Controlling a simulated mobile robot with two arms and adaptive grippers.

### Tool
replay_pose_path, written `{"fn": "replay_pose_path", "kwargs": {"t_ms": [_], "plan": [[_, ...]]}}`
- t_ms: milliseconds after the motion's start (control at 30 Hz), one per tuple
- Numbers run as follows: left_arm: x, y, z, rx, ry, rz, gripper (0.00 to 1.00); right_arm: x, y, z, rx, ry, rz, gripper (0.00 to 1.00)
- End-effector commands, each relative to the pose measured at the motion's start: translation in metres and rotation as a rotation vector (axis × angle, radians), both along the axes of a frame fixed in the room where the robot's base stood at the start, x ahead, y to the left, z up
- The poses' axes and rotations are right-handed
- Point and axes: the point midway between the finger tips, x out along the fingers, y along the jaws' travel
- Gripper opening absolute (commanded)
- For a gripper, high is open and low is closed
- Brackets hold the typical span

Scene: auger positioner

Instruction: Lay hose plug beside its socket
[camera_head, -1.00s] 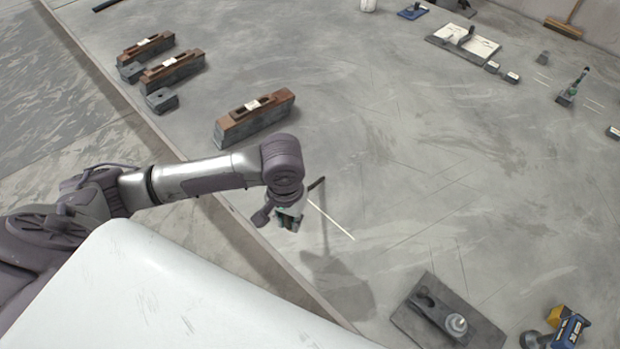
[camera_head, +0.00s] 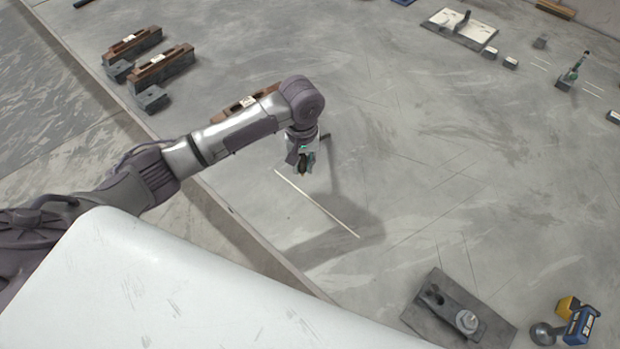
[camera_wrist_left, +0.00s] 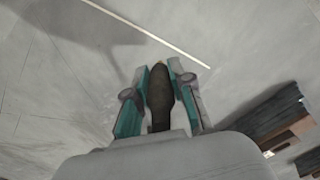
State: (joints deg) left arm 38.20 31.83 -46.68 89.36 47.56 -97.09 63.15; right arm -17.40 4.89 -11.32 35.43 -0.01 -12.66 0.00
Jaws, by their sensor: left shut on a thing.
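My left gripper (camera_head: 303,165) hangs above the grey floor, out in front of the white body panel. In the left wrist view its teal-sided fingers (camera_wrist_left: 157,95) are shut on a dark tapered piece (camera_wrist_left: 158,98) with a small light tip, which looks like the hose plug. The piece points away from the wrist. A thin pale line (camera_head: 318,205) lies on the floor close by and also shows in the left wrist view (camera_wrist_left: 150,35). I cannot make out for sure which thing is the socket. My right gripper is not in view.
Brown-topped blocks (camera_head: 165,66) stand at the upper left; one (camera_head: 262,98) is partly behind my arm. A dark plate with fittings (camera_head: 440,312) and a blue-yellow tool (camera_head: 580,325) lie at the lower right. A pale board (camera_head: 450,30) lies at the back. The middle floor is clear.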

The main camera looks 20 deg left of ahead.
Motion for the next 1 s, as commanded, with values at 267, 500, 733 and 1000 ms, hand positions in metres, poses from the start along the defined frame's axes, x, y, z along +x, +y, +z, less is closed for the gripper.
{"fn": "replay_pose_path", "kwargs": {"t_ms": [267, 500, 733, 1000], "plan": [[-0.01, -0.022, -0.018, 0.0, 0.0, 0.001, 0.0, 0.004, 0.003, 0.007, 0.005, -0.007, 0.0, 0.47], [-0.01, -0.021, -0.05, 0.001, 0.0, 0.001, 0.0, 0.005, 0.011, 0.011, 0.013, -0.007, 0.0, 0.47], [-0.01, -0.021, -0.055, 0.001, -0.002, 0.0, 0.0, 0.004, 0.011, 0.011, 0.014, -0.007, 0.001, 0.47], [-0.01, -0.022, -0.057, 0.0, -0.002, 0.001, 0.35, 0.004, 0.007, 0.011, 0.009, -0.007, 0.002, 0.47]]}}
